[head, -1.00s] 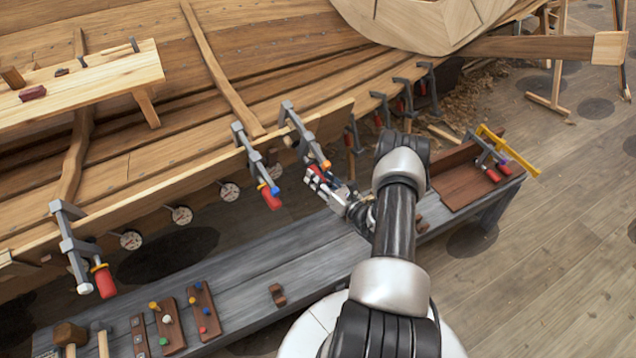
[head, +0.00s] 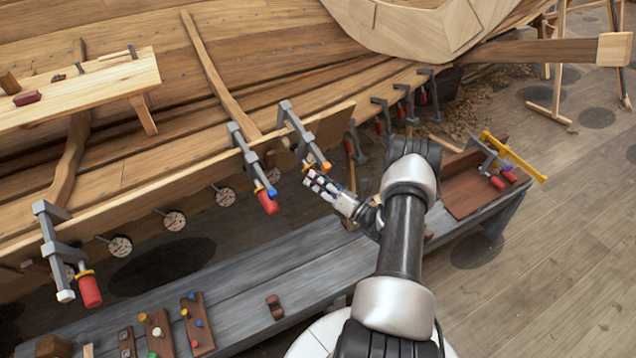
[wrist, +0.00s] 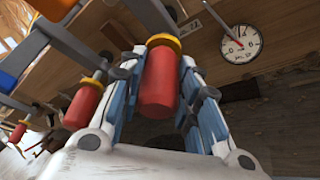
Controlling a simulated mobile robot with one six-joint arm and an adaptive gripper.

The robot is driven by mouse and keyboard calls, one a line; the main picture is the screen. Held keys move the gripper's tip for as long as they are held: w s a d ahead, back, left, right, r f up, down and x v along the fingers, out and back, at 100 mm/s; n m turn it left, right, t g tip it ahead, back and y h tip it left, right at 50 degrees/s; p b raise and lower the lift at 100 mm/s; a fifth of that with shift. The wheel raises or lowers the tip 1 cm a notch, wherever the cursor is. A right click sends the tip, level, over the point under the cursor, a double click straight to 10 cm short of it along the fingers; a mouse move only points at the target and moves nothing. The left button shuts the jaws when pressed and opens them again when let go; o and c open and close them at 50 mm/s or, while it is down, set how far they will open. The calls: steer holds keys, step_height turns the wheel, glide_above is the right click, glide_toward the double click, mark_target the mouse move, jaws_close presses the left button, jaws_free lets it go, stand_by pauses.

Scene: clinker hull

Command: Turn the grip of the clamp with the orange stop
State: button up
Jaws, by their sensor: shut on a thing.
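The clamp with the orange stop (head: 327,166) hangs on the hull's lower edge. In the wrist view what looks like its orange stop (wrist: 52,8) is cut off at the top left. My gripper (head: 318,184) is at this clamp's lower end, reaching in from the right. In the wrist view my gripper (wrist: 160,85) is shut on the clamp's red grip (wrist: 158,88), one finger on each side, just below a yellow collar (wrist: 165,41). In the head view my fingers mostly hide the grip.
A clamp with a blue stop (head: 272,192) hangs just left, and one with a white stop (head: 65,296) farther left. Round gauges (head: 175,221) hang below the hull edge. The grey bench (head: 240,300) below holds small boards with pegs. More clamps (head: 405,98) hang to the right.

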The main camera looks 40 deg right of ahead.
steer(key=o, duration=1.1)
steer(key=shift+c, duration=0.2)
steer(key=s+d+f, duration=0.1)
steer(key=s+d, duration=0.1)
steer(key=s, duration=0.9)
steer(key=shift+s+f, duration=0.15)
steer(key=shift+s, duration=0.25)
